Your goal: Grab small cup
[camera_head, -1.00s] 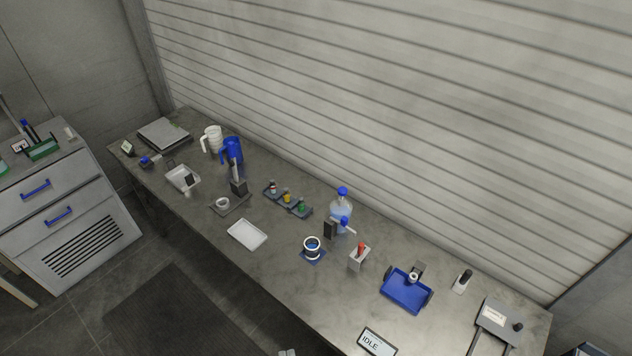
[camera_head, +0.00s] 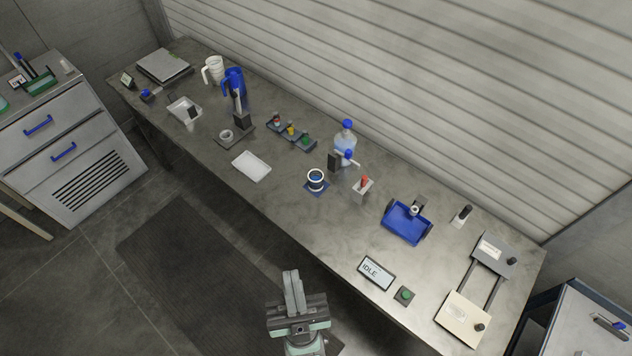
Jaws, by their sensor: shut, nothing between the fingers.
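My gripper (camera_head: 292,275) is at the bottom middle of the view, in front of the bench's front edge. Its fingers are together and hold nothing, pointing away toward the bench. A small white cup (camera_head: 226,135) sits on a dark flat stand on the left half of the bench. A white cup-like vessel with dark bands (camera_head: 316,178) stands on a blue square pad near the middle. Which one is the small cup I cannot tell for sure. Both are well apart from my gripper.
On the grey bench (camera_head: 330,228) are a white jug, a blue jug (camera_head: 234,82), a shallow white tray (camera_head: 251,166), a blue-capped bottle (camera_head: 345,142), a blue tray (camera_head: 406,224) and a display reading IDLE (camera_head: 375,272). The bench front between white tray and display is clear.

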